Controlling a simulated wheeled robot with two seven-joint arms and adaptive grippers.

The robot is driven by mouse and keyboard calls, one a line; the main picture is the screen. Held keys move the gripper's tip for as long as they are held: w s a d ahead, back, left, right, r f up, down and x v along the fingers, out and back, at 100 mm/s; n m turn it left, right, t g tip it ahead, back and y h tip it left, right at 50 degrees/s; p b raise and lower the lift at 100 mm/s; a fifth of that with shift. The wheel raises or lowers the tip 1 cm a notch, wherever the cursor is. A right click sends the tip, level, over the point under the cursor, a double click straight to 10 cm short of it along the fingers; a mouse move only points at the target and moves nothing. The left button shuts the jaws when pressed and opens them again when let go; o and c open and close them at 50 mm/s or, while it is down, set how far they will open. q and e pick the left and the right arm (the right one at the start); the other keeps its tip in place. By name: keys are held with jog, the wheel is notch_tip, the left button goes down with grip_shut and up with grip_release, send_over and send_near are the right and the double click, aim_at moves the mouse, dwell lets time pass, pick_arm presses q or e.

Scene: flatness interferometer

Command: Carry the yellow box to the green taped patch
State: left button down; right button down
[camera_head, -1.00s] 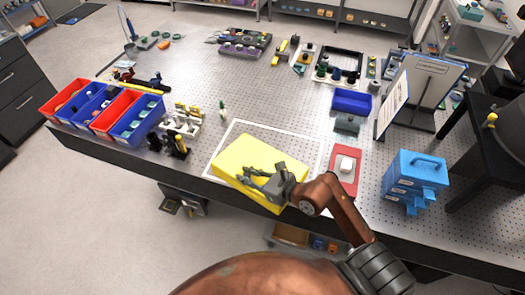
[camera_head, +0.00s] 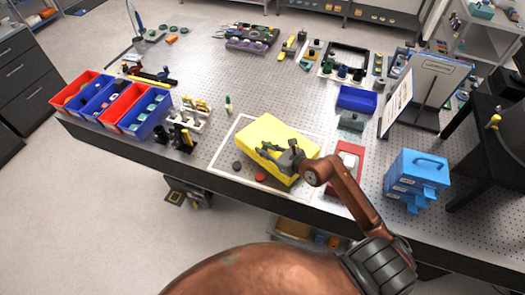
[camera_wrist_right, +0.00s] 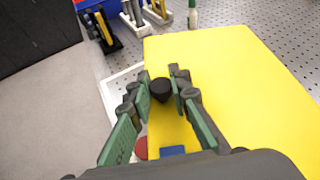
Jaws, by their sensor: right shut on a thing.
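The yellow box (camera_head: 277,131) is in the middle near the table's front edge, over the white-outlined rectangle (camera_head: 217,152). My right gripper (camera_head: 268,152) is at the box's front side. In the right wrist view its two fingers (camera_wrist_right: 161,92) close around a dark round knob (camera_wrist_right: 160,88) that appears against the yellow box (camera_wrist_right: 225,95). I cannot tell whether the box hangs just above the table or touches it. My left gripper is not in view. I cannot make out a green taped patch.
A dark disc (camera_head: 236,165) and a red disc (camera_head: 260,177) lie beside the box. A red tray (camera_head: 346,168) and blue drawer case (camera_head: 416,178) stand right; red and blue bins (camera_head: 125,105) stand left. The table's back left has free room.

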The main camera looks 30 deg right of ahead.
jog(key=shift+w+d+f, duration=0.6)
jog(key=shift+w+f, duration=0.15)
jog(key=shift+f, duration=1.75)
jog(key=c, duration=2.2)
grip_release()
jog(key=shift+s+f, duration=0.1)
jog(key=shift+f, duration=0.2)
jog(key=o, duration=0.4)
jog(key=shift+r, duration=0.1)
